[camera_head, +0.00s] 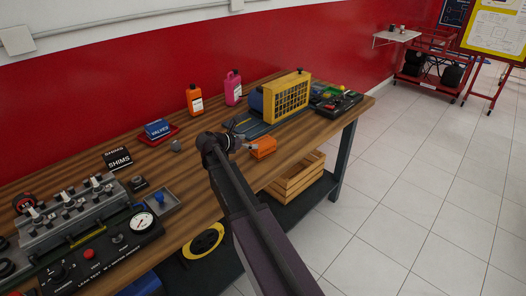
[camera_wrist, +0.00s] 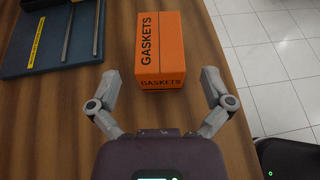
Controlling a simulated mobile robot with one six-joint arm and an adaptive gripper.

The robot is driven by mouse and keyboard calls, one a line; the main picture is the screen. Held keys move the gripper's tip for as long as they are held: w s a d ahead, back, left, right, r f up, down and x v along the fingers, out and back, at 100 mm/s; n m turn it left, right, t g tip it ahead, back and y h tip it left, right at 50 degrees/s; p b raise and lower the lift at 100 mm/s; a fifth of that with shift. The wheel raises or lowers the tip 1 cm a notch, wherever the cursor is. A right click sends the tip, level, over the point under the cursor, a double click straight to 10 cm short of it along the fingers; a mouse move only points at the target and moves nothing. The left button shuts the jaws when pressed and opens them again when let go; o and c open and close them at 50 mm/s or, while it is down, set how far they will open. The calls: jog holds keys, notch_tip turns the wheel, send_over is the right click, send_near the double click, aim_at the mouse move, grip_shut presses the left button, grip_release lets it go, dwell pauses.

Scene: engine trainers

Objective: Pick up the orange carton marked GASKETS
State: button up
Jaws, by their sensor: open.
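The orange carton (camera_wrist: 160,48) marked GASKETS lies on the wooden workbench, with the lettering on its top and near side facing the wrist camera. In the head view the carton (camera_head: 263,147) sits near the bench's front edge, just beyond my gripper (camera_head: 243,143). My gripper (camera_wrist: 158,90) is open and empty in the wrist view. Its two fingers are spread wider than the carton, one toward each side of the carton's near end. I see gaps between both fingers and the carton. The carton's far and bottom faces are hidden.
A blue-grey board (camera_wrist: 50,38) with metal rods lies left of the carton. A yellow caged unit (camera_head: 288,98) stands behind it on the bench (camera_head: 228,112). A wooden crate (camera_head: 296,178) sits on the lower shelf. Tiled floor (camera_head: 400,190) is open to the right.

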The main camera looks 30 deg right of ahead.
aim_at(265, 140)
jog(key=shift+b+x, duration=0.35)
jog(key=shift+x, duration=1.1)
jog(key=shift+b+x, duration=0.85)
jog(key=shift+x, duration=1.1)
jog(key=shift+w+d+f, duration=0.25)
jog(key=shift+d, duration=0.3)
jog(key=c, duration=1.1)
jog(key=shift+r, duration=0.2)
